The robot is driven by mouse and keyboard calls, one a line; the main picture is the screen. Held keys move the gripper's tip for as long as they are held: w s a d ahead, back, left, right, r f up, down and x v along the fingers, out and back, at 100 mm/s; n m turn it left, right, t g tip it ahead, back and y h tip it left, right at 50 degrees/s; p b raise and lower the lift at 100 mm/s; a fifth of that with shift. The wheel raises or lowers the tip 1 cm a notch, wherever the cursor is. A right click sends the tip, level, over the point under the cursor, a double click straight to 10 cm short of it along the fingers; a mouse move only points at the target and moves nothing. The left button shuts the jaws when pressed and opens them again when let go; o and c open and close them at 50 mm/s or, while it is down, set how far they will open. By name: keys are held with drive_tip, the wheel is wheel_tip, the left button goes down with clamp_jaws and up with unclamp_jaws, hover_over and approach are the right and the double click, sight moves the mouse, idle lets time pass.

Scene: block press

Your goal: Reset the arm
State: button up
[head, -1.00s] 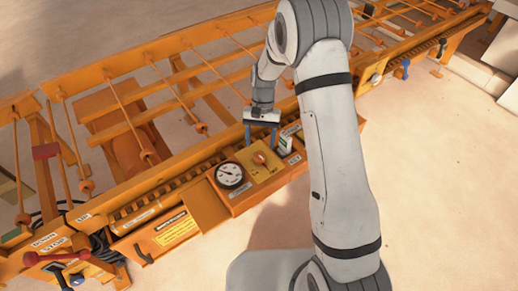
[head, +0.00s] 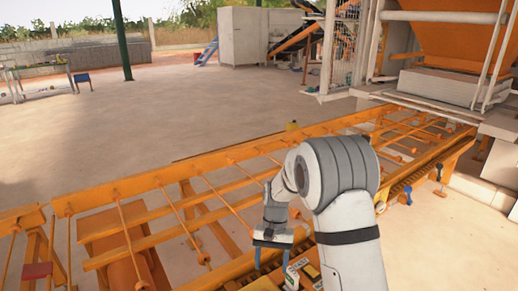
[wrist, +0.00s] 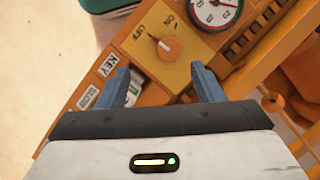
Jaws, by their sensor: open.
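My gripper (head: 271,262) is open above the orange control box at the bottom of the head view. In the wrist view its two blue fingers (wrist: 163,86) stand apart with nothing between them. Beyond the fingertips is an orange knob (wrist: 168,48) on a yellow plate (wrist: 193,62) marked ON and OFF. The fingers do not appear to touch the knob. In the head view the knob is out of sight.
A dial gauge (wrist: 215,10) and a KEY label (wrist: 109,65) flank the knob. The orange roller frame (head: 130,238) runs behind my arm. A large press machine (head: 450,50) stands at the back right. Open floor (head: 180,120) lies beyond the frame.

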drive_tip(key=s+d+r+t+p, duration=0.1)
drive_tip(key=s+d+r+t, duration=0.2)
drive_tip(key=r, duration=0.4)
drive_tip(key=s+d+r+p, duration=0.1)
drive_tip(key=s+d+r, duration=0.2)
drive_tip(key=s+r, duration=0.35)
drive_tip(key=s+d+r+n+t+p, duration=0.1)
drive_tip(key=s+d+r, duration=0.1)
drive_tip(key=s+r, duration=0.2)
drive_tip(key=s+d+r+t+p, duration=0.1)
drive_tip(key=s+d+r+t, duration=0.1)
drive_tip(key=s, duration=0.6)
drive_tip(key=shift+s+d+r+n+t+h, duration=0.2)
drive_tip(key=shift+d+r+n+t+h, duration=0.15)
drive_tip(key=shift+d+r, duration=0.45)
